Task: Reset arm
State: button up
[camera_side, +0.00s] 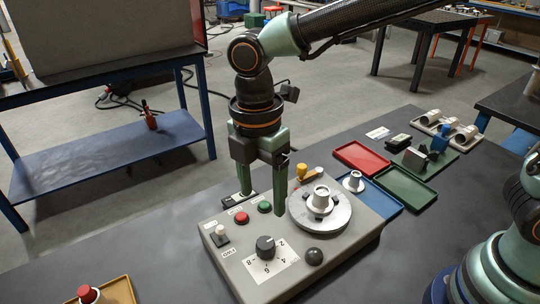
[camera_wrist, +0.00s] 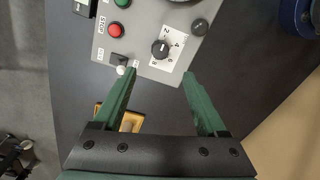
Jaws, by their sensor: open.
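My gripper (camera_side: 262,202) points down above the back of the grey control box (camera_side: 235,262), with its green fingers apart and nothing between them. In the side view the fingers overlap the box's back part near the red button (camera_side: 242,217) and green button (camera_side: 265,207); I cannot tell the exact height. In the wrist view the open gripper (camera_wrist: 160,75) has its fingertips by the box's labelled edge, near the black dial knob (camera_wrist: 160,48). A white-topped switch (camera_side: 219,235) stands at the box's left corner. A round turntable (camera_side: 320,222) carries a white-and-grey fitting (camera_side: 321,197).
Red (camera_side: 362,157), blue (camera_side: 378,197) and green (camera_side: 405,188) trays lie right of the box. A holder with white cylinders (camera_side: 446,123) stands farther back. A yellow tray (camera_side: 118,290) with a red-topped part (camera_side: 88,294) is at front left. The dark tabletop (camera_side: 160,245) is clear left of the box.

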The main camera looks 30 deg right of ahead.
jog(key=s+d+r+m+t, duration=0.1)
jog(key=d+r+m+t, duration=0.2)
jog(key=d+m, duration=0.7)
jog(key=s+d+r+m+t, duration=0.2)
jog(key=d+r+m+t, duration=0.1)
jog(key=d+m, duration=0.8)
jog(key=d, duration=0.3)
jog(key=shift+s+d+r, duration=0.2)
jog(key=shift+s+d, duration=0.05)
jog(key=shift+d, duration=0.15)
